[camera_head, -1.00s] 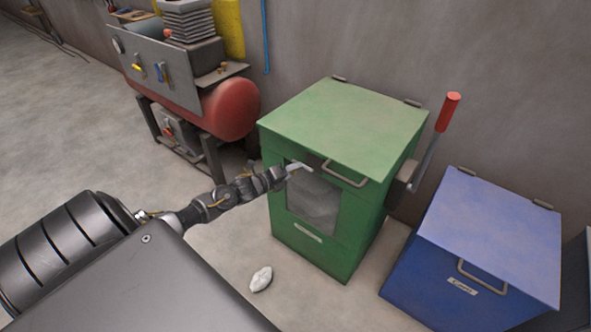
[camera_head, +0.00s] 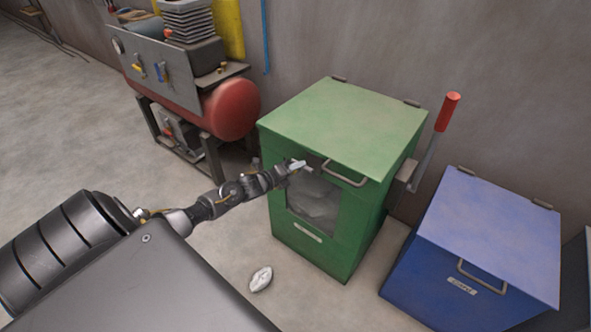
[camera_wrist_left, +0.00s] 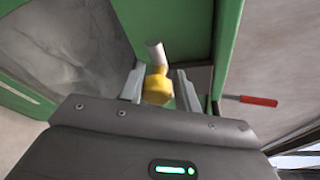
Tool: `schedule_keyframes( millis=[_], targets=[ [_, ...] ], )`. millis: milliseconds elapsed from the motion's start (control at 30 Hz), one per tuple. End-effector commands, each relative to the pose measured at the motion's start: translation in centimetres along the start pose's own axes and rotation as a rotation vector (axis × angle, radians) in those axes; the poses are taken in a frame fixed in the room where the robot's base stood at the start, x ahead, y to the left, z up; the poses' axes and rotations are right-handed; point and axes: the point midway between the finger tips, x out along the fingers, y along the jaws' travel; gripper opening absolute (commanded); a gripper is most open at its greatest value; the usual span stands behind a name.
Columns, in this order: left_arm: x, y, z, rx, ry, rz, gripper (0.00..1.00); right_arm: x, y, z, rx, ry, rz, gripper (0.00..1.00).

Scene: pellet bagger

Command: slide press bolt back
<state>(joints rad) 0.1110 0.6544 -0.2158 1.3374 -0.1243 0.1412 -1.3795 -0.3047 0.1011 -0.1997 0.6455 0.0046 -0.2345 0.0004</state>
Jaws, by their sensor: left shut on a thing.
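The green press (camera_head: 345,125) stands against the wall with its lid down and a window in its front. My left gripper (camera_head: 297,165) is at the upper front of the press, just left of the lid's handle (camera_head: 345,174). In the left wrist view, my left gripper (camera_wrist_left: 160,78) is shut on the bolt's yellow knob (camera_wrist_left: 158,90). A short pale grey rod (camera_wrist_left: 155,52) sticks out beyond the knob. In the head view the gripper hides the bolt. My right gripper is not in view.
A red-handled lever (camera_head: 447,112) stands up at the press's right side. A blue bin (camera_head: 490,225) with a closed lid is to the right. A red tank machine (camera_head: 230,108) stands behind left. A small pale lump (camera_head: 261,279) lies on the floor.

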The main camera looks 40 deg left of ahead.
Motion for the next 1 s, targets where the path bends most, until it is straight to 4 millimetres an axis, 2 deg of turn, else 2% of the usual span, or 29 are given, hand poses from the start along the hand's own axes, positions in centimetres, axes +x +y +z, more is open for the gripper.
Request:
schedule_keyframes(
  millis=[133,300,400,633,667,700,767,1000],
  targets=[
    [-0.4,1.6,0.7,0.004,0.005,0.019,0.00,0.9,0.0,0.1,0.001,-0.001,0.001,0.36],
    [-1.1,3.1,3.1,0.005,0.005,0.022,0.00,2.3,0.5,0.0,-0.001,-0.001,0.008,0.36],
    [-1.4,3.3,3.8,0.002,0.007,0.022,0.00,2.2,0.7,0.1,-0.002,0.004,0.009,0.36],
    [-1.6,3.5,4.0,0.001,0.003,0.026,0.00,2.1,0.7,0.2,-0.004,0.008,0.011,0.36],
    [-1.6,3.5,4.0,0.001,0.003,0.027,0.35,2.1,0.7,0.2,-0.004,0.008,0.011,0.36],
    [-1.6,3.5,4.0,0.001,0.003,0.027,0.40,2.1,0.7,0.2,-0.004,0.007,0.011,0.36],
    [-1.5,3.5,3.9,0.001,0.004,0.025,0.47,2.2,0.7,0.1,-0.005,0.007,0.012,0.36],
    [-1.0,3.0,3.7,0.001,0.008,0.014,0.47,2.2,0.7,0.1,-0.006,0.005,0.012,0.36]
  ],
)
